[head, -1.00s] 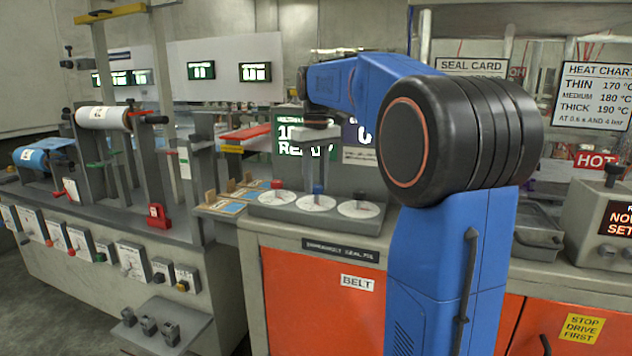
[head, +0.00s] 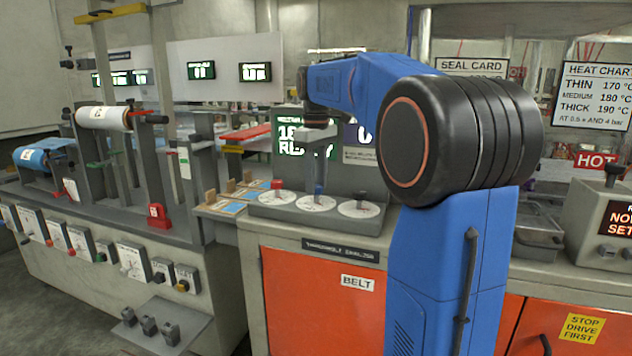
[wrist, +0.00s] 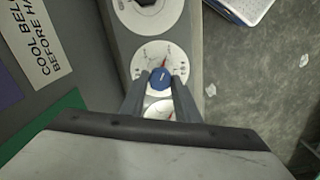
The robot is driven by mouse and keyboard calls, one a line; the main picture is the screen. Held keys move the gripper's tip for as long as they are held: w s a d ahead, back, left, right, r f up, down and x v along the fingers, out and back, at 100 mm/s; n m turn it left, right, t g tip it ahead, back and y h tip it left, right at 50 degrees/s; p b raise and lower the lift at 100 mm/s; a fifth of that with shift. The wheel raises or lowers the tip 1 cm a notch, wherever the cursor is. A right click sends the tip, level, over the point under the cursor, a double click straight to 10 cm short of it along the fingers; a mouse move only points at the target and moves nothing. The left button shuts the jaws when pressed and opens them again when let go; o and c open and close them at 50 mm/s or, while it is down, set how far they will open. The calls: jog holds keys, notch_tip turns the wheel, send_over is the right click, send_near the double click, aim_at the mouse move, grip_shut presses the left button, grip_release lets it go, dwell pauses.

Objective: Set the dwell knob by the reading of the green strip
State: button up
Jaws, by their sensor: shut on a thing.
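Three round white dials stand in a row on the grey sealer console (head: 300,223). The left one has a red knob (head: 277,184), the middle one a blue knob (head: 319,190), the right one a dark knob (head: 359,196). My gripper (head: 319,186) points down at the middle dial (head: 316,204). In the wrist view its fingers (wrist: 161,84) are shut on the blue knob (wrist: 160,76), one on each side. A red pointer shows beyond the knob on its dial (wrist: 151,55). Dial lettering is too small to read. I cannot identify the green strip with certainty.
A green-lit display (head: 287,135) reading READY stands behind the dials, partly hidden by my arm. Small sample stands (head: 232,190) are left of the console. A roller machine (head: 120,190) fills the left side. A heat chart (head: 596,95) hangs at right.

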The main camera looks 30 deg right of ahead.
jog(key=o, duration=1)
jog(key=shift+o, duration=0.2)
jog(key=shift+r, duration=0.1)
notch_tip(320, 180, up, 17)
jog(key=shift+r, duration=0.1)
jog(key=s+a+f+m+t, duration=0.2)
jog(key=s+a+f, duration=0.8)
jog(key=s+f, duration=0.4)
jog(key=s+a+f+m+t, duration=0.1)
jog(key=s+a+f, duration=0.1)
jog(key=s+f, duration=0.6)
jog(key=s+a+f+m+t, duration=0.1)
jog(key=s+a+f, duration=0.2)
jog(key=s+f, duration=0.4)
notch_tip(320, 180, down, 9)
jog(key=shift+s+t, duration=0.4)
